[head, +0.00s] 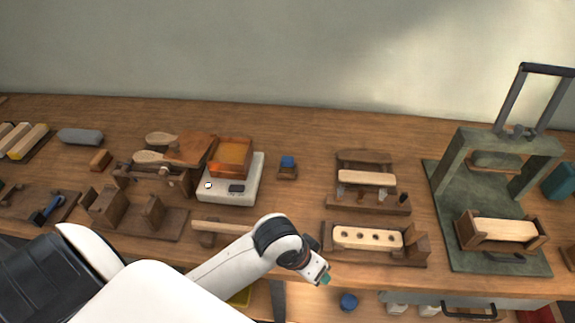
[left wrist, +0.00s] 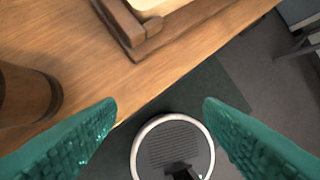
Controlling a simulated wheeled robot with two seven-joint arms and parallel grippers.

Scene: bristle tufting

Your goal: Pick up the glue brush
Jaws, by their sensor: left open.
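A pale wooden stick-like handle (head: 222,228) lies across a small dark wooden rest (head: 208,239) near the table's front edge, in front of the hotplate. It looks like the glue brush, but its bristle end cannot be made out; my arm passes close to its right end. My left gripper (head: 322,277) is at the table's front edge, right of that handle and below the drilled block. In the left wrist view its teal fingers (left wrist: 160,135) are spread with nothing between them. My right gripper is not in view.
A white hotplate (head: 245,190) carries an amber box (head: 231,157). A drilled pale block (head: 367,238) sits in a wooden holder right of my gripper. A green press (head: 444,190) stands at the right. Bare tabletop (head: 300,215) lies between hotplate and holder.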

